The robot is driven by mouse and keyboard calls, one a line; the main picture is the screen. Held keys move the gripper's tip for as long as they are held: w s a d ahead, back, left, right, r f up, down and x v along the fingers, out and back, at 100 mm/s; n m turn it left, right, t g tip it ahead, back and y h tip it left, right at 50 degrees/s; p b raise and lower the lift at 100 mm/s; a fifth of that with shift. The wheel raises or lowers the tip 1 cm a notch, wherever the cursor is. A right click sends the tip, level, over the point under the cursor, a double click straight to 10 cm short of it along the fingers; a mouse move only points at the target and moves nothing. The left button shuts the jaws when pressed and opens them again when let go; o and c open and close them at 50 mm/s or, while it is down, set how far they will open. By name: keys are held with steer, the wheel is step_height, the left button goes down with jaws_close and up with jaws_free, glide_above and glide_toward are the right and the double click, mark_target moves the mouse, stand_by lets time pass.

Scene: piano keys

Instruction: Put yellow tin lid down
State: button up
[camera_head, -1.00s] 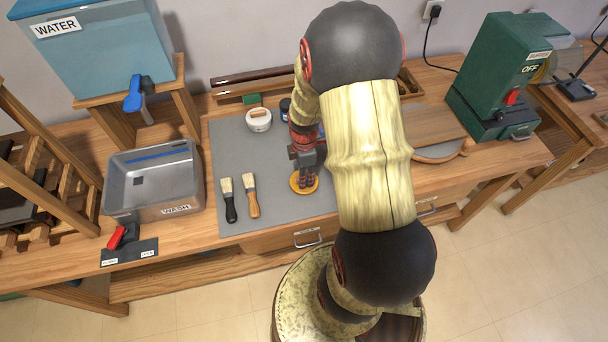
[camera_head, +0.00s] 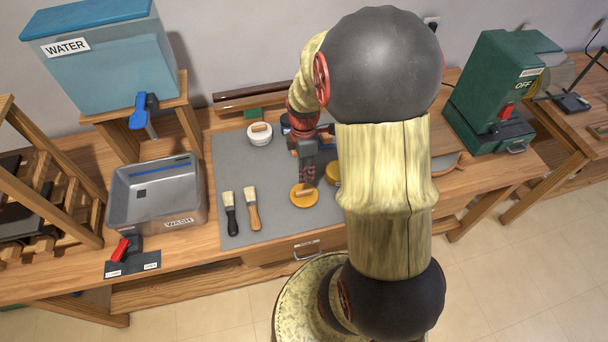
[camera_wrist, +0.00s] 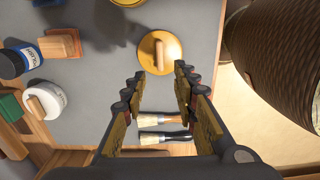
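The yellow tin lid (camera_head: 299,202) lies flat on the grey mat (camera_head: 280,222), its wooden handle facing up. It also shows in the wrist view (camera_wrist: 174,48), just beyond the fingertips. My gripper (camera_wrist: 159,74) is open and empty, with a clear gap between its fingers. In the head view my gripper (camera_head: 306,182) is above and slightly behind the lid, and appears clear of it. The yellow tin (camera_head: 334,175) stands right of the lid, partly hidden by my arm. Only its edge shows at the top of the wrist view.
Two brushes (camera_head: 250,212) lie left of the lid. A white round pot (camera_head: 260,137) stands at the mat's back. A dark blue-labelled jar (camera_wrist: 14,62) and a wooden block (camera_wrist: 58,45) are near my gripper. The mat around the lid is clear.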

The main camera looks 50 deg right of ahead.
steer(key=a+r+m+t, duration=0.3)
steer(key=a+r+m, duration=0.2)
steer(key=a+r, duration=0.95)
steer(key=s+a+r+m+t, duration=0.2)
steer(key=s+a+r+m, duration=0.4)
steer(key=r, duration=0.4)
steer(key=shift+s+a+r+m+t, duration=0.15)
steer(key=shift+s+a+m+t, duration=0.15)
steer(key=shift+s+a, duration=0.7)
steer(key=shift+w+a, duration=0.15)
steer(key=shift+w, duration=0.1)
